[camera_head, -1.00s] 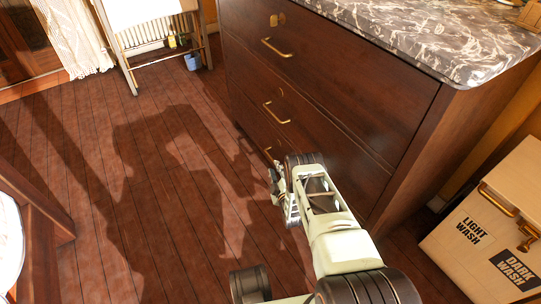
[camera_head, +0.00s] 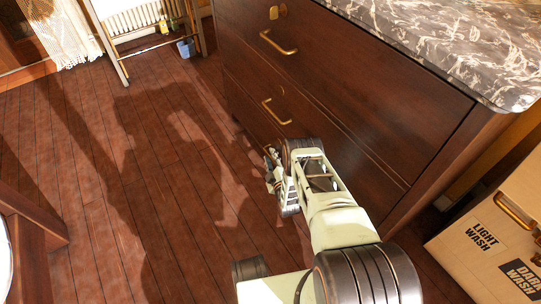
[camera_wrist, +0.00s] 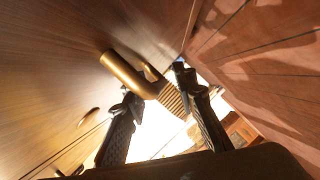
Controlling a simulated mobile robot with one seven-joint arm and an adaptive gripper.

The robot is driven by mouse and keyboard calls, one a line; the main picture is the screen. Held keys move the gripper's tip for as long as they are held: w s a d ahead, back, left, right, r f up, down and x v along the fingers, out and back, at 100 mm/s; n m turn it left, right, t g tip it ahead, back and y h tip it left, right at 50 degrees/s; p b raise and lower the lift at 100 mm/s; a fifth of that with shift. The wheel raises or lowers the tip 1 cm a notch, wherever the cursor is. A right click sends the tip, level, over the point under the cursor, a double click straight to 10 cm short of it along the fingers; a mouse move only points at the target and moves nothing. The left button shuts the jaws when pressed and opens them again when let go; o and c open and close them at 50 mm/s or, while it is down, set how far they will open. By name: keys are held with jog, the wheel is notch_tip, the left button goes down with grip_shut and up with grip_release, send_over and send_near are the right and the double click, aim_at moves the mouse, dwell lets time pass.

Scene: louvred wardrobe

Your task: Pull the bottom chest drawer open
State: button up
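The dark wooden chest (camera_head: 350,75) shows brass bar handles on its upper drawer (camera_head: 278,43) and on the drawer below it (camera_head: 276,111). The bottom drawer's front is mostly hidden behind my arm in the head view. My gripper (camera_head: 271,168) is low beside the chest front, just above the floor. In the wrist view a brass handle (camera_wrist: 125,72) lies close ahead, at the tips of my two dark fingers (camera_wrist: 160,88). The fingers stand apart, with the handle's end reaching toward the gap between them. Whether they touch it I cannot tell.
A marble top (camera_head: 440,40) covers the chest. A laundry box (camera_head: 490,235) labelled "LIGHT WASH" stands to the right. A wooden rack (camera_head: 150,25) and a small blue container (camera_head: 186,48) are at the back. The floor (camera_head: 130,170) left of the chest is clear.

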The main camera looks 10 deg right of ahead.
jog(key=shift+s, duration=0.1)
grip_shut()
jog(key=shift+a, duration=0.15)
dwell(0.3)
